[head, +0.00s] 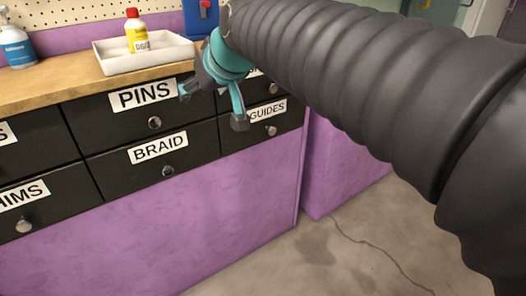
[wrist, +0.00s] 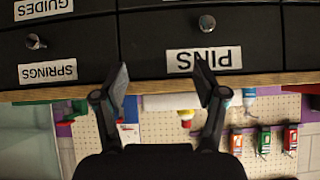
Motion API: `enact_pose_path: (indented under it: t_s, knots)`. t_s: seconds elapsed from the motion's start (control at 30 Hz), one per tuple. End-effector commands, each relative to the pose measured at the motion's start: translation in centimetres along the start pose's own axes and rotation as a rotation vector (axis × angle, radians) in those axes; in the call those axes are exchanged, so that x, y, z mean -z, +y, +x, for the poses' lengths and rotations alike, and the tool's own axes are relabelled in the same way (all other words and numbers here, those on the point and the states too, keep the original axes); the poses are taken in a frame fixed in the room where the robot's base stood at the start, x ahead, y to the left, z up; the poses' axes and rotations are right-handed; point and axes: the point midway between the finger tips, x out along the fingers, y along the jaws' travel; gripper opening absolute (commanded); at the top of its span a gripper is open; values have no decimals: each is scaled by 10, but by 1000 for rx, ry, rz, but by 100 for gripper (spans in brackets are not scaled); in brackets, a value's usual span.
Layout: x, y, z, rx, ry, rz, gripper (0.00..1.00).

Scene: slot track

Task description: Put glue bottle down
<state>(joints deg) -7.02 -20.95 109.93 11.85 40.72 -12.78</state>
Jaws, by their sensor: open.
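A yellow bottle with a red cap and a white label (head: 137,32), likely the glue bottle, stands upright in a shallow white tray (head: 108,68) on the wooden bench top. The label is too small to read surely. The bottle also shows upside down in the wrist view (wrist: 187,117), beyond the bench edge and between my fingers. My gripper (head: 212,106) is open and empty, in front of the drawer fronts and below the tray, apart from the bottle. Its two fingers show spread in the wrist view (wrist: 161,72).
A blue spray bottle (head: 17,45) stands at the bench's left. A blue box (head: 201,18) is behind my gripper. Black drawers with knobs, such as PINS (head: 145,95) and BRAID (head: 160,150), are shut below the bench top. Concrete floor (head: 330,255) is clear at right.

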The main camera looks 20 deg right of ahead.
Motion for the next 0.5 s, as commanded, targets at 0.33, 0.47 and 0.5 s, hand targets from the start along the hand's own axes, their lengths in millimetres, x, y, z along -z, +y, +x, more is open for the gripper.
enact_pose_path:
  t_s: [0.33, 0.47, 0.5]
  knots:
    - [-240, 32, -36, -160, -325, 152, 72]
    - [-281, 34, -40, -190, -381, 179, 72]
    - [-287, 34, -41, -195, -388, 182, 72]
